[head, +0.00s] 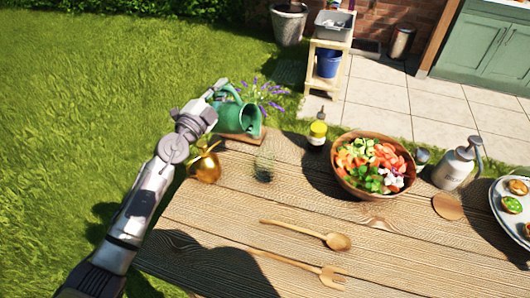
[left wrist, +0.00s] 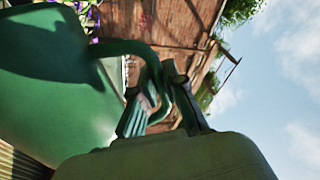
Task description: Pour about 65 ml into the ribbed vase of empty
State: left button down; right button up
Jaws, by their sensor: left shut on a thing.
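My left gripper (head: 218,88) is shut on the handle of a green jug (head: 229,117), near the table's far left corner. The jug is tilted, its open mouth turned to the right. The left wrist view shows the jug's green body (left wrist: 60,95) and its curved handle between the fingers (left wrist: 160,105). A clear vase (head: 264,164), seen faintly, stands on the table below and right of the jug, apart from it. I cannot make out its ribs or any liquid. No stream shows from the jug. My right gripper is not in view.
A gold pot (head: 205,167) stands left of the vase. Purple flowers (head: 268,93) show behind the jug. A yellow-labelled bottle (head: 317,133), salad bowl (head: 372,194) and grey dispenser (head: 455,168) stand to the right. A wooden spoon (head: 310,233) and fork (head: 305,268) lie in front.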

pick_arm(q)
jog(key=shift+s+d+r+m+b, duration=0.25)
jog(key=shift+d+m+b, duration=0.1)
jog(key=shift+m, duration=0.35)
dwell(1.2)
jog(key=shift+s+d+f+m+h, duration=0.1)
jog(key=shift+s+d+m+h, duration=0.25)
jog(key=shift+d, duration=0.2)
dwell(1.0)
jog(key=shift+a, duration=0.1)
